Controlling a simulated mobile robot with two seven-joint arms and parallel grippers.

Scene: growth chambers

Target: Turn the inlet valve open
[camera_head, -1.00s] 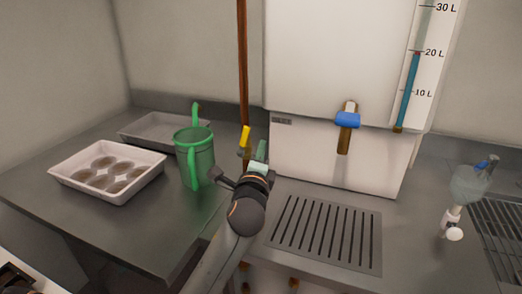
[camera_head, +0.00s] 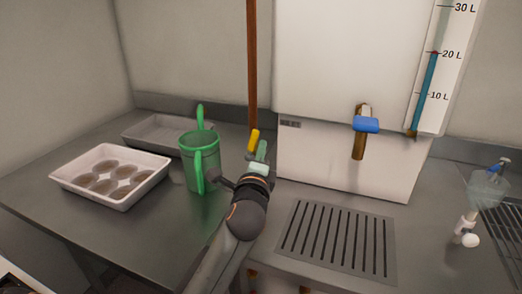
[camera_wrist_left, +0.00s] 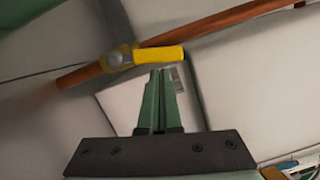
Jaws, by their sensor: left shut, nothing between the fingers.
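The inlet valve has a yellow lever handle (camera_head: 254,139) on a brown vertical pipe (camera_head: 252,70) beside the white tank. My left gripper (camera_head: 262,150) is just in front of and below the handle. Its green fingers (camera_wrist_left: 159,98) are shut with nothing between them. Their tips look close under the handle; I cannot tell whether they touch it. My right gripper is not in view.
A green watering can (camera_head: 200,163) stands close left of my left gripper. A white tray of round pots (camera_head: 70,179) and a grey tray (camera_head: 135,137) are further left. The white tank (camera_head: 325,60) has a blue-handled tap (camera_head: 366,125) above a drain grate (camera_head: 290,245). A spray bottle (camera_head: 468,222) stands right.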

